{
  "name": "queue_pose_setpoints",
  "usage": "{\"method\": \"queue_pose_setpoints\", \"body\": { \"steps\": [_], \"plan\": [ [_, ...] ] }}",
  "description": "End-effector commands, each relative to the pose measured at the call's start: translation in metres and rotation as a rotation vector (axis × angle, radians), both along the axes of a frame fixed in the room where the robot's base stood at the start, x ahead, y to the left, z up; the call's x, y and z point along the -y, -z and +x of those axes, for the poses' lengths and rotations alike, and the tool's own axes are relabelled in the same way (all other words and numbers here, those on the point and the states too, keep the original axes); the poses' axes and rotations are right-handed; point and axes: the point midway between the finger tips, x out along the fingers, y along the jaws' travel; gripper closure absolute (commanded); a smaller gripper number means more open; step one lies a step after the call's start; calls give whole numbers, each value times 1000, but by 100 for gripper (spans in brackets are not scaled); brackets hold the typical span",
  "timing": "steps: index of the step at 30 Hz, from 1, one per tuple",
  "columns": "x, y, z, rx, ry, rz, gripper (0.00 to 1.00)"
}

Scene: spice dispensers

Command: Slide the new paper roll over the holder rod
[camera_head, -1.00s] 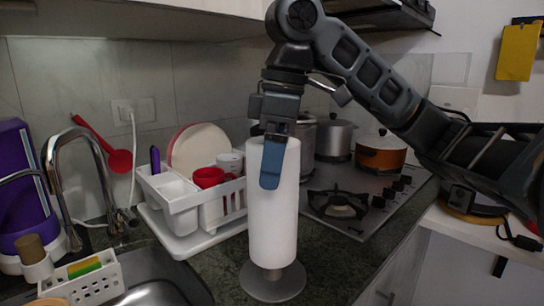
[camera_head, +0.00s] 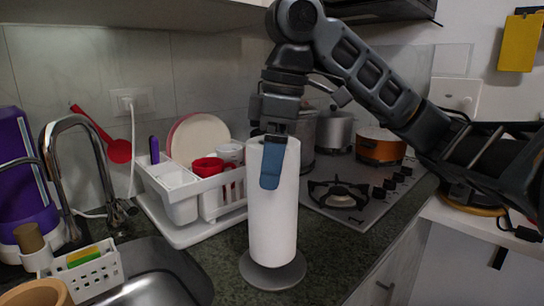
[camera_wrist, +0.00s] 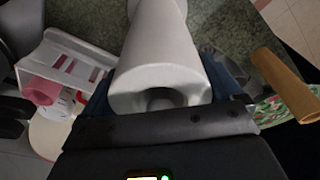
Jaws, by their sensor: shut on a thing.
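The white paper roll (camera_head: 272,220) stands upright over the round grey holder base (camera_head: 287,277). Its lower end is at or very close to the base, and I cannot tell whether they touch. The holder rod is hidden inside the roll. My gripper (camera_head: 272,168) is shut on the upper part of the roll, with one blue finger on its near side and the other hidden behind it. In the wrist view, the roll (camera_wrist: 158,55) lies between both blue fingers, with its hollow core end facing the camera.
A white dish rack (camera_head: 187,236) with cups and plates stands left of the roll. The stove (camera_head: 365,210) with pots is behind right. The sink (camera_head: 170,275) and a white sponge caddy (camera_head: 95,278) are at lower left. The counter edge lies to the right.

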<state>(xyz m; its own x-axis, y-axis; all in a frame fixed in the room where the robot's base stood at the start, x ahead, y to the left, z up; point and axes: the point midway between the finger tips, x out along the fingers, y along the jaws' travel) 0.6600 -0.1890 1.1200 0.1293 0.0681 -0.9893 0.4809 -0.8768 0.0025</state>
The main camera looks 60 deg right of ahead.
Motion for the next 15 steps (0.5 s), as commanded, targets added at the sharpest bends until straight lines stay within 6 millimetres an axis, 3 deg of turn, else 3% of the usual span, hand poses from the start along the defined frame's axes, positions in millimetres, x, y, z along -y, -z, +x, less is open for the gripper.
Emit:
{"method": "queue_pose_setpoints", "body": {
  "steps": [14,15],
  "plan": [
    [0,9,0,0,0,0,58],
    [0,9,0,-1,0,0,5]
  ]
}}
